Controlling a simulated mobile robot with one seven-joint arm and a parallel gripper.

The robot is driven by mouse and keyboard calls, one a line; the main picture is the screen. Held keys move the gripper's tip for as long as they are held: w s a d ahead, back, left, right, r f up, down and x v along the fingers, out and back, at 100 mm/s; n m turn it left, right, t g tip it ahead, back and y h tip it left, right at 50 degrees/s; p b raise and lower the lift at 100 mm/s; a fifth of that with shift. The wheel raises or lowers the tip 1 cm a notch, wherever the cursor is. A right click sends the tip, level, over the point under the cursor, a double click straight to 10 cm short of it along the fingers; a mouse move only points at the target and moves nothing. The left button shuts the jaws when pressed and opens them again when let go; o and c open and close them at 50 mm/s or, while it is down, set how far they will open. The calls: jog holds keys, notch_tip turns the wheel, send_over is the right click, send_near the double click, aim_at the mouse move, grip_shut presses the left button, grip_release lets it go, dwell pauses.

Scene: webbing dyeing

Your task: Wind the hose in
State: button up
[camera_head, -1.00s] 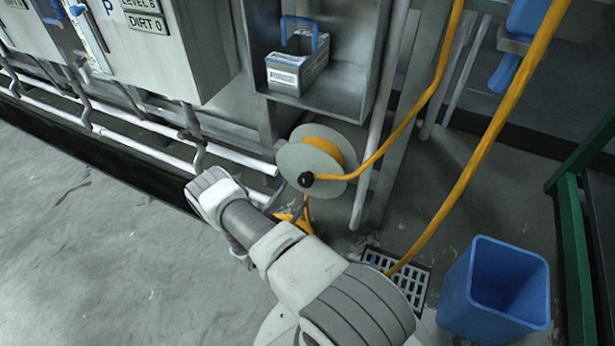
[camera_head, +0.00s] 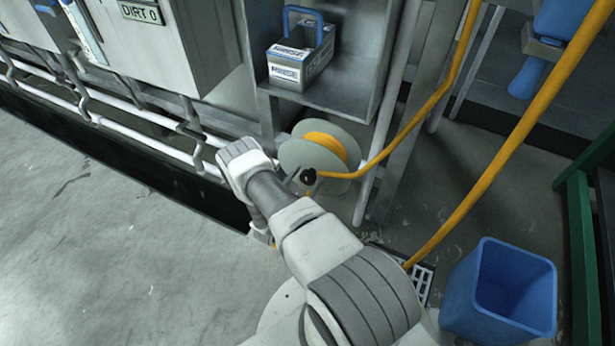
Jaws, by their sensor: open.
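The hose reel (camera_head: 303,156) is a pale grey-green disc spool with yellow-orange hose (camera_head: 326,147) wound on its drum. It stands low in front of the metal frame. A black knob (camera_head: 308,177) sits on its front face. The hose runs from the reel to the right, then up along the frame. Another yellow-orange length (camera_head: 487,182) slants down on the right to the floor drain. My arm reaches toward the reel and overlaps its lower left. My gripper is hidden behind my arm. A small orange and white bit shows beside the arm; I cannot tell what it is.
A blue bin (camera_head: 502,290) stands at the lower right, beside a green frame (camera_head: 578,230). A floor drain (camera_head: 422,282) is partly behind my arm. A RINSE box (camera_head: 298,66) sits on the shelf above the reel. White pipes (camera_head: 150,137) run along the left. The left floor is clear.

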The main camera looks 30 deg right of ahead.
jog(key=c, duration=1.4)
jog(key=shift+o, duration=0.2)
jog(key=shift+m, duration=0.4)
jog(key=m+p, duration=0.1)
jog(key=m, duration=0.3)
jog(key=m+y+p, duration=0.1)
jog(key=m+p, duration=0.1)
jog(key=m, duration=0.3)
jog(key=shift+s+m, duration=0.15)
jog(key=shift+m, duration=0.15)
jog(key=m+p, duration=0.3)
jog(key=m, duration=0.2)
jog(key=shift+d+m+t+p, duration=0.1)
jog(key=shift+m+t+p, duration=0.2)
jog(key=shift+m+t, duration=0.1)
jog(key=m, duration=0.2)
jog(key=m+p, duration=0.1)
jog(key=m, duration=0.1)
jog(key=shift+f+y, duration=0.25)
jog(key=shift+y, duration=0.15)
jog(key=shift+m, duration=0.3)
